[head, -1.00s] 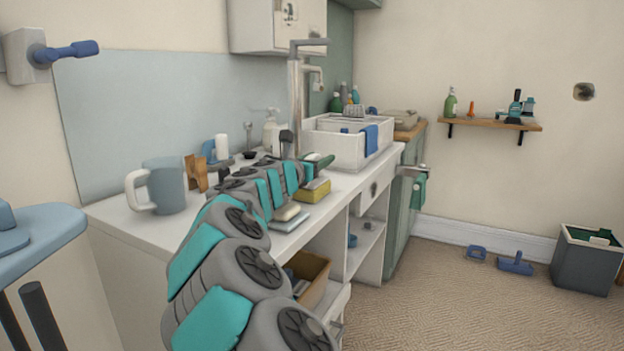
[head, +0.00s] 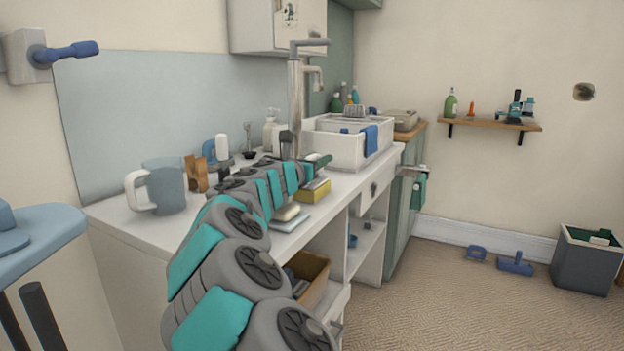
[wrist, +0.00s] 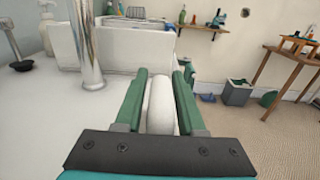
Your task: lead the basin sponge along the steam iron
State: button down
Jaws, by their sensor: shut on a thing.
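My gripper (wrist: 158,100) is shut on a pale, rounded, elongated thing (wrist: 161,105), which looks like the basin sponge. It lies lengthwise between the green fingers, and its lower end is hidden by the gripper body. In the head view my gripper (head: 314,162) is above the counter, in front of the white sink box. A blue upright thing (head: 208,149) with a white part beside it stands at the back of the counter; it may be the steam iron, but I cannot tell surely.
A yellow block (head: 313,193) and a cream soap-like piece (head: 288,212) lie near the counter's front edge. A grey-blue mug (head: 164,187) stands left. The sink box (head: 333,149) and tap column (wrist: 86,45) stand close to my gripper.

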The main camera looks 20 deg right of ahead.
jog(key=shift+r+p, duration=0.65)
jog(key=shift+p, duration=0.25)
dwell(0.8)
jog(key=shift+r+p, duration=1.25)
jog(key=shift+p, duration=0.15)
jog(key=shift+r+p, duration=0.3)
jog(key=shift+r, duration=1.9)
